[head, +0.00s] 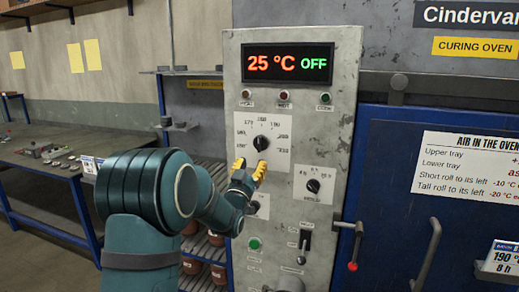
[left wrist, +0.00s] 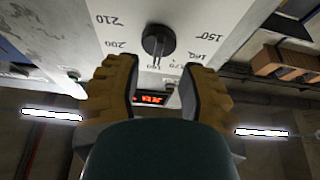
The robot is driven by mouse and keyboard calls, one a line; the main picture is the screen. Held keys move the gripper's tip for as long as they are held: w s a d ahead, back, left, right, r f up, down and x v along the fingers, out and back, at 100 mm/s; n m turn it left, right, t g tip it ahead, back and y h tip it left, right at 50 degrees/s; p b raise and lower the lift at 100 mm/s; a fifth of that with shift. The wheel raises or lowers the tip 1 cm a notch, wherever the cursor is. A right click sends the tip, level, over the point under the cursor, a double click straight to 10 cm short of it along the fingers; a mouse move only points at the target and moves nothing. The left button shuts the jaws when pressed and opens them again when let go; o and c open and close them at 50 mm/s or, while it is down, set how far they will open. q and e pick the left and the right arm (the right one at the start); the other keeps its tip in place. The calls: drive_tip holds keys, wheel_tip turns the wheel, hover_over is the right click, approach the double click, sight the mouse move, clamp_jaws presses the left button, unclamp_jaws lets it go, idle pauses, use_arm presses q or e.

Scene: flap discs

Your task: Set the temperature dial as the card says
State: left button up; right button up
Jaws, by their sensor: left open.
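The temperature dial (head: 260,143) is a round black knob on a white scale plate on the grey control panel. It also shows in the left wrist view (left wrist: 158,41), where its pointer seems to face the middle of the scale, around 180; the exact setting is hard to read. My left gripper (head: 250,170) has yellow fingers and is open, just below and in front of the dial. In the left wrist view its fingers (left wrist: 165,90) are spread, with the dial beyond their tips. A card (head: 502,258) at the lower right reads 190 ° and 8 h, cut by the frame edge.
A display (head: 288,63) reads 25 °C OFF. A sign (head: 465,165) about air in the oven is partly cut off. A smaller HOURS-type knob (head: 313,186), a green button (head: 254,244) and a black lever (head: 305,240) sit lower. A red-tipped handle (head: 354,245) projects at right.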

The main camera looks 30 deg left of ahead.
sight(258, 149)
use_arm(q)
drive_tip(key=p+x, duration=0.1)
drive_tip(key=x, duration=0.6)
clamp_jaws()
drive_tip(key=shift+s+r, duration=0.1)
